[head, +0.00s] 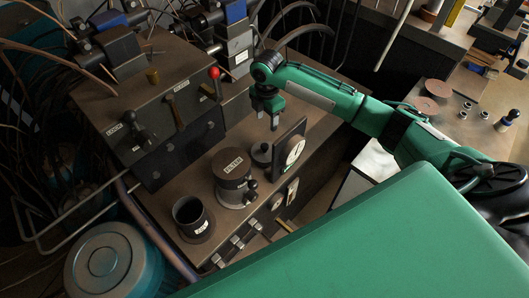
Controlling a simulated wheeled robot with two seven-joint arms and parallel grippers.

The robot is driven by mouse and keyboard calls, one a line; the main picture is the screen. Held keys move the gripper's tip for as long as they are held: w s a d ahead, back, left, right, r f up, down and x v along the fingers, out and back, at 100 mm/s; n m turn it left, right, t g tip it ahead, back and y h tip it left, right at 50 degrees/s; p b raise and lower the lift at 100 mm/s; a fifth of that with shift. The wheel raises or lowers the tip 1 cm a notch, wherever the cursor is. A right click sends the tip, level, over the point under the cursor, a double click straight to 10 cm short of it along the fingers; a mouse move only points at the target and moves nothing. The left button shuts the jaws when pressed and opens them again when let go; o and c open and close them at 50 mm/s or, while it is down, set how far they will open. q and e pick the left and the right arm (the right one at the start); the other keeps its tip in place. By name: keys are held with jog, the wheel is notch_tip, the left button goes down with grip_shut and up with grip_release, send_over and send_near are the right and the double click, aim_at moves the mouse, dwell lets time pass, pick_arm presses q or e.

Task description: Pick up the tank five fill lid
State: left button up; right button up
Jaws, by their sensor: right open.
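A small dark round lid with a raised knob (262,153) sits on the brown tank top, behind the dial gauge; I take it as the fill lid, but no number on it can be read. Beside it stands a capped cylinder (232,168) with a pale label too small to read. An open dark cup-like filler neck (190,216) with a small tag stands at the front left. My right gripper (267,113) points down above and behind the small lid, apart from it, open and empty. My left gripper is out of view.
A dial gauge on a dark upright plate (293,152) stands close to the small lid's right. A control block with a red-knobbed lever (214,73) is at the left. Loose discs (438,88) lie on a far-right bench.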

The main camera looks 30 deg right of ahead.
jog(key=p, duration=0.1)
send_over(265, 145)
jog(key=f, duration=0.6)
jog(key=shift+d+f, duration=0.3)
jog(key=shift+f, duration=0.05)
jog(key=shift+a+f+p, duration=0.1)
jog(key=shift+f+p, duration=0.4)
jog(key=shift+f, duration=0.1)
jog(key=f, duration=0.2)
jog(key=f+p, duration=0.1)
jog(key=shift+a+f, duration=0.25)
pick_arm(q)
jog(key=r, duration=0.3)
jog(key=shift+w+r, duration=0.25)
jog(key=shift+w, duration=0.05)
pick_arm(e)
jog(key=shift+f, duration=0.4)
jog(key=shift+c, duration=0.2)
grip_shut()
jog(key=shift+r, duration=0.1)
